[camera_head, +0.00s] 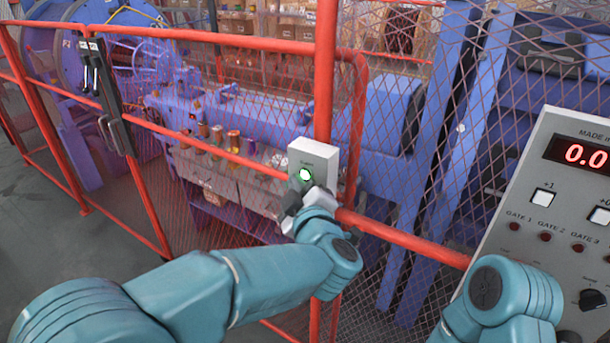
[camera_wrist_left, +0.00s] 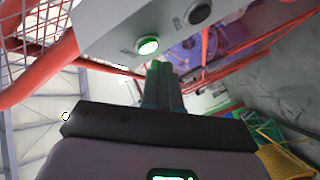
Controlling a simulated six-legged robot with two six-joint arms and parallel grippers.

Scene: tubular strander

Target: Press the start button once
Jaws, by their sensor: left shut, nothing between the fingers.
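The start button (camera_head: 305,174) is a round, green-lit button on a small white box (camera_head: 313,155) fixed to the red fence post. It also glows in the left wrist view (camera_wrist_left: 147,46). My left gripper (camera_head: 297,192) is shut and empty, right in front of the lower part of the box. In the left wrist view its closed fingers (camera_wrist_left: 161,70) point toward the box, with the tips just beside the lit button. I cannot tell whether they touch it. My right gripper is out of view; only part of that arm shows at the lower right.
A second, dark button (camera_wrist_left: 199,12) sits on the same box, close to the lit one. Red rails (camera_head: 410,240) and mesh fence off the blue machine (camera_head: 380,110). A grey control panel (camera_head: 540,190) with a red "0.0" display stands at the right.

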